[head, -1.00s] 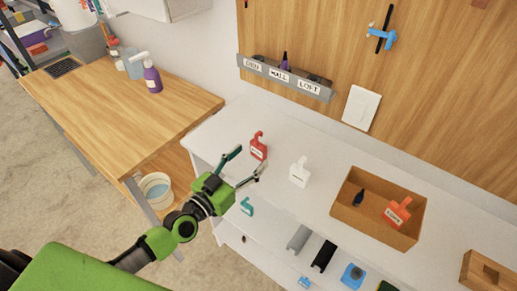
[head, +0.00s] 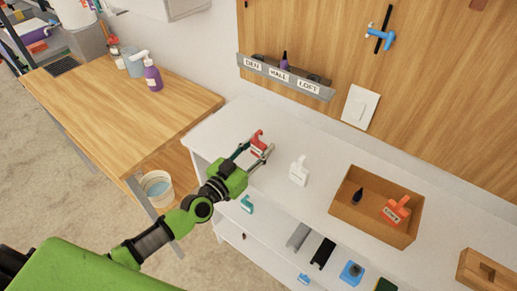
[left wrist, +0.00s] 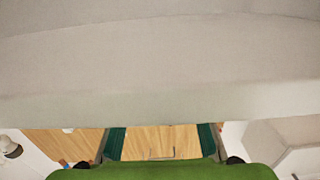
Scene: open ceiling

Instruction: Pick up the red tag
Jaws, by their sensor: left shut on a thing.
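The red tag (head: 258,139) stands upright on the white counter, near its left end. My left gripper (head: 257,152) has one finger on each side of the tag and is shut on it. The fingers partly cover the tag's lower part. In the left wrist view, my left gripper's green fingers (left wrist: 162,142) show at the bottom, but I cannot make out the tag between them. My right gripper is not in view.
A white tag (head: 299,171) stands just right of the red one. A wooden tray (head: 345,211) holds an orange-red tag (head: 396,209) and a dark item. A teal hook (head: 246,204) and several small items lie on the lower ledge. A labelled rail (head: 285,77) is on the wall.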

